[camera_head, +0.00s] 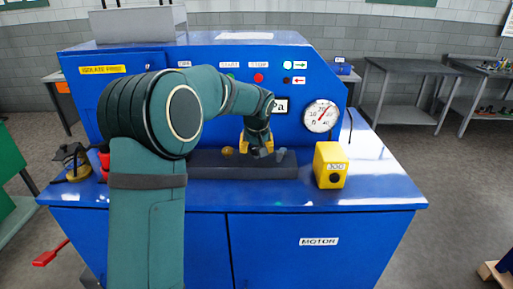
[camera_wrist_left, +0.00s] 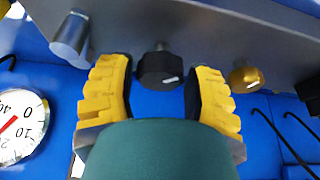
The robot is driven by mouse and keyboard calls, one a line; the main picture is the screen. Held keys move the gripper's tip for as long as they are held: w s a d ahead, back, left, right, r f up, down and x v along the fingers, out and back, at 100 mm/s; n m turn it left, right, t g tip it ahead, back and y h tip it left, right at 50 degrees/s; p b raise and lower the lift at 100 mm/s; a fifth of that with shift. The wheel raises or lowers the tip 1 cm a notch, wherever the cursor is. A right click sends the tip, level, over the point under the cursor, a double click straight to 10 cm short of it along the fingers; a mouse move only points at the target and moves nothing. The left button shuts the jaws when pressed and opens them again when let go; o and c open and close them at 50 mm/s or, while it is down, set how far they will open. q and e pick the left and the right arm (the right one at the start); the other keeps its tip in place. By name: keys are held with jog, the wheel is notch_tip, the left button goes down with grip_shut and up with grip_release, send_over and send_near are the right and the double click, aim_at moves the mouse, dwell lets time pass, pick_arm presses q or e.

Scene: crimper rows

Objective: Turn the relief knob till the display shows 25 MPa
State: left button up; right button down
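My left gripper (camera_head: 258,143) reaches down to the dark block at the front of the blue machine. In the left wrist view its yellow-padded fingers (camera_wrist_left: 160,92) are open, one on each side of a black knob (camera_wrist_left: 160,68) with a white mark. Narrow gaps seem to show between knob and pads. A silver cylindrical fitting (camera_wrist_left: 70,40) and a brass knob (camera_wrist_left: 245,76) flank it. No label shows which one is the relief knob. My right gripper is out of view.
A round dial gauge (camera_head: 320,116) with a red needle sits right of the display. A yellow box marked 300 (camera_head: 331,165) stands right of the dark block (camera_head: 285,172). Thin black hooked rods (camera_wrist_left: 285,140) show at the right of the wrist view.

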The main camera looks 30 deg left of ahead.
pick_arm(q)
jog(key=c, duration=0.6)
jog(key=shift+m+h+p, duration=0.3)
jog(key=shift+m+h, duration=0.1)
jog(key=shift+m, duration=0.5)
jog(key=o, duration=1.2)
jog(key=shift+r, duration=0.1)
